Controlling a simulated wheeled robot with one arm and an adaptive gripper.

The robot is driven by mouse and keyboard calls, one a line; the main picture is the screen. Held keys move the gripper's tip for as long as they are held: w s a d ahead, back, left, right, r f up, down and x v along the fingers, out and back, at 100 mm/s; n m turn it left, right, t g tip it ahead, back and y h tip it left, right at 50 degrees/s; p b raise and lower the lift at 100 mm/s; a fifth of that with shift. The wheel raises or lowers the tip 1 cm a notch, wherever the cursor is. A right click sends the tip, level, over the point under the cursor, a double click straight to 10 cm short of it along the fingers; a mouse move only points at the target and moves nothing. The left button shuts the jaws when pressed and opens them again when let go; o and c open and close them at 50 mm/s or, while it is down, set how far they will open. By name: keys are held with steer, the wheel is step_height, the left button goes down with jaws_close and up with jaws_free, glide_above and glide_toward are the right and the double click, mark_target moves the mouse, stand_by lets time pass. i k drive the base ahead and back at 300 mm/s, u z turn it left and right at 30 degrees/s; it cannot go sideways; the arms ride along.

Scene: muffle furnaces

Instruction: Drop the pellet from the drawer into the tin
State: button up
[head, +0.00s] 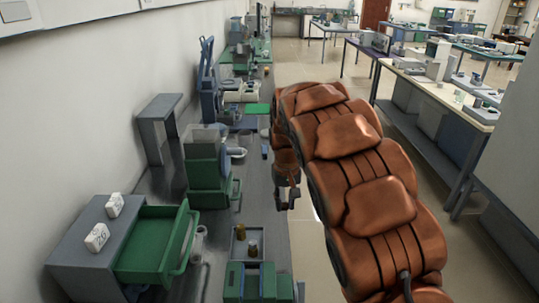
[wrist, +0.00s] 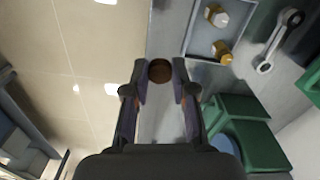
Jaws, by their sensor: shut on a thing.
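My gripper (wrist: 160,72) is shut on a brown round pellet (wrist: 160,70), held between the fingertips in the wrist view. In the head view my gripper (head: 286,204) hangs by the bench's right edge, right of the drawer; the pellet cannot be made out there. The green drawer (head: 150,238) stands pulled out of its grey cabinet (head: 88,246) at lower left, and its visible floor looks empty.
A shallow tray (head: 234,262) with two brass-coloured pieces (wrist: 221,51) lies left of my gripper in the head view. A green device (head: 258,284) stands in front of it. A wrench (wrist: 279,40) lies beyond the tray. Open floor lies right of the bench.

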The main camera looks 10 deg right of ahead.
mark_target(248, 140)
steer(key=z, duration=0.75)
steer(key=k, duration=1.05)
steer(key=z, duration=0.9)
steer(key=i, duration=1.85)
steer(key=u, duration=0.8)
steer(key=i, duration=1.5)
steer(key=u, duration=1.45)
steer(key=i, duration=0.8)
steer(key=u, duration=1.2)
steer(key=i, duration=0.3)
steer(key=u, duration=0.15)
